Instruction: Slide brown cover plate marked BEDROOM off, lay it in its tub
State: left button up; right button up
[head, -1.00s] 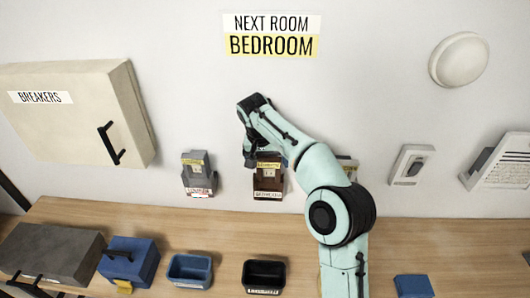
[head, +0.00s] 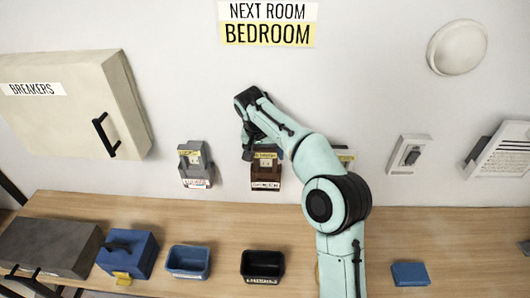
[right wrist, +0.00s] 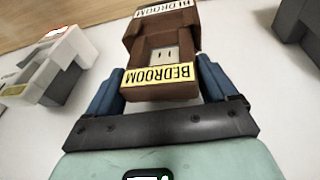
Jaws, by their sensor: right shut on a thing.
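The brown cover plate (head: 266,172) is on the wall around a pale socket, below the NEXT ROOM BEDROOM sign. In the right wrist view the brown plate (right wrist: 140,85) carries a yellow BEDROOM label on its near edge; a white BEDROOM label is on the brown part beyond. My right gripper (head: 263,152) is shut on the plate, with a blue finger on each side (right wrist: 160,92). The plate still appears seated at the wall. A black tub (head: 247,265) and a blue tub (head: 174,262) stand on the table; their labels are too small to read. My left gripper is not seen.
A grey cover (head: 195,165) is on the wall to the left, and another sits partly behind my right arm (head: 346,155). The BREAKERS cabinet (head: 75,110), a blue box (head: 127,255) and a grey box (head: 48,248) are at left. Table space right of the black tub is partly clear.

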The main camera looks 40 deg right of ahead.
jog(key=shift+r+p, duration=0.7)
jog(key=shift+r, duration=0.75)
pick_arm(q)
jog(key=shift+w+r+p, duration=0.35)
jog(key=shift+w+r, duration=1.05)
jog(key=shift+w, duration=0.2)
pick_arm(e)
jog(key=shift+r, duration=1.35)
jog(key=shift+c, duration=0.2)
jog(key=shift+r, duration=2)
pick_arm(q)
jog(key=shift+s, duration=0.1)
pick_arm(e)
jog(key=shift+f, duration=0.1)
